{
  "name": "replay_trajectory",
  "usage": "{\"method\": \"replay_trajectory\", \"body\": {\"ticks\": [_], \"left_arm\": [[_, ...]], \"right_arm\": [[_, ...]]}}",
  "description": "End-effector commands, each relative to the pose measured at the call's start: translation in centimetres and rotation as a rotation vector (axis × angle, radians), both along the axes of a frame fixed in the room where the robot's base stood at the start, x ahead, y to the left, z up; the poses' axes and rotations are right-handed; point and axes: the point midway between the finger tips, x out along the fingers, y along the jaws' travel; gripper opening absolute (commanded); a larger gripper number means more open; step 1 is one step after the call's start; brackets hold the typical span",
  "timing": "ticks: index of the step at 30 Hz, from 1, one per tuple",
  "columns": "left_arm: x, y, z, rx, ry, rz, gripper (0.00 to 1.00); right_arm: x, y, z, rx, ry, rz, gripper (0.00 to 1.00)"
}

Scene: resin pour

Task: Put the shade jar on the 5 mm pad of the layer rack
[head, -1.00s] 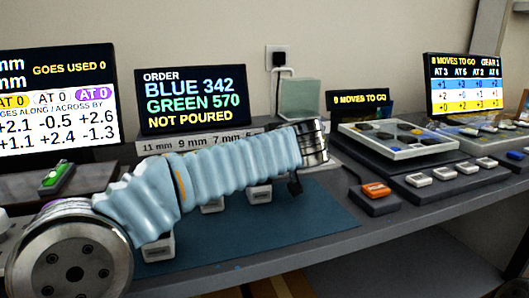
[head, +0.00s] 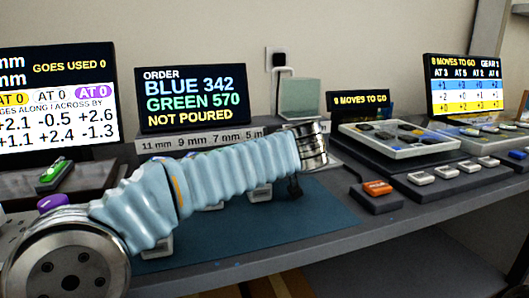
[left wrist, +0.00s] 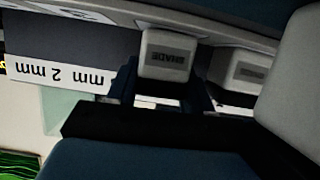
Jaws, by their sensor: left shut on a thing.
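In the left wrist view, which is upside down, a pale grey jar (left wrist: 166,56) with a dark label that seems to read SHADE sits between the dark fingers of my left gripper (left wrist: 165,92). The gripper is shut on it. In the head view only a dark fingertip of my left gripper (head: 295,187) shows below the wrist; the held jar cannot be made out there. The layer rack's label strip (head: 190,142) reads 11, 9, 7 and a partly covered 5 mm. My arm hides the rack's pads. My right gripper is not in view.
Pale jars (head: 260,193) stand on the blue mat (head: 315,215) behind and below my arm. Another labelled jar (left wrist: 240,72) is close beside the held one. An orange button block (head: 377,190) and a tray of pieces (head: 400,140) lie to the right.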

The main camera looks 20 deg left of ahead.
Motion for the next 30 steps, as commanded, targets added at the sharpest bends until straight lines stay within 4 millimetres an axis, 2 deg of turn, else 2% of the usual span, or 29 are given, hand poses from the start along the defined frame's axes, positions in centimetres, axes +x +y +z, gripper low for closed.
{"method": "replay_trajectory", "body": {"ticks": [1,6,15,21,23,30], "left_arm": [[0.1,-0.3,-1.7,0.017,0.037,-0.002,0.52],[0.1,-0.2,-1.8,0.018,0.038,-0.002,0.76],[0.1,-0.1,-1.7,0.018,0.039,0.001,0.76],[0.0,-0.1,0.2,0.018,0.039,0.001,0.76],[-1.3,-1.2,0.1,0.016,0.034,-0.004,0.76],[-6.0,-4.4,2.9,0.014,0.025,-0.005,0.76]], "right_arm": [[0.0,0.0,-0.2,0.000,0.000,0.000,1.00],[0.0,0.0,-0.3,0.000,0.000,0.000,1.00],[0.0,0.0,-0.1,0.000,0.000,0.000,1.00],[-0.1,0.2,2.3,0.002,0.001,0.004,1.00],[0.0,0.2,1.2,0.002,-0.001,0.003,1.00],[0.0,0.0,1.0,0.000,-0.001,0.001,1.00]]}}
